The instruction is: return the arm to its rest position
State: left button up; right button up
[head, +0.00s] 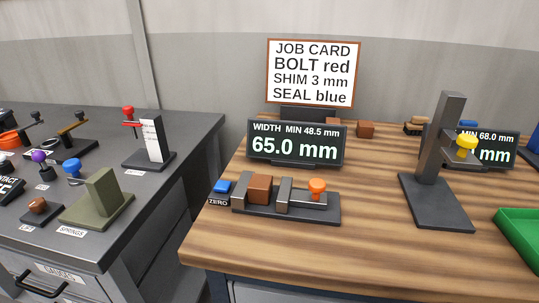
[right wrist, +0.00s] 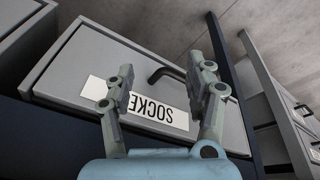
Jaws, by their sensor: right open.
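My right gripper (right wrist: 163,90) shows in the right wrist view with its two fingers spread apart and nothing between them. Behind the fingers is a grey drawer front (right wrist: 70,65) with a white label reading SOCKE, upside down and partly hidden by a finger. A dark drawer handle (right wrist: 165,73) lies beyond the fingertips; I cannot tell the gap to it. Neither arm shows in the head view, and my left gripper is in no view.
A wooden bench (head: 400,260) carries a width gauge (head: 240,208) with a brown block, a 65.0 mm display (head: 297,144), a dark upright stand (head: 445,150) and a green tray (head: 520,235). A grey bench (head: 190,135) with several fixtures stands left, across a gap.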

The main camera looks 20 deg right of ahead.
jog(key=s+d+f+b, duration=0.1)
jog(key=s+f+b, duration=0.3)
jog(key=f, duration=1.1)
jog(key=s+f+g+b, duration=0.1)
jog(key=s+f+b, duration=0.2)
jog(key=s+f, duration=1.3)
jog(key=shift+s+d+g+b, duration=0.3)
jog(key=shift+s+b, duration=0.05)
jog(key=shift+s, duration=0.15)
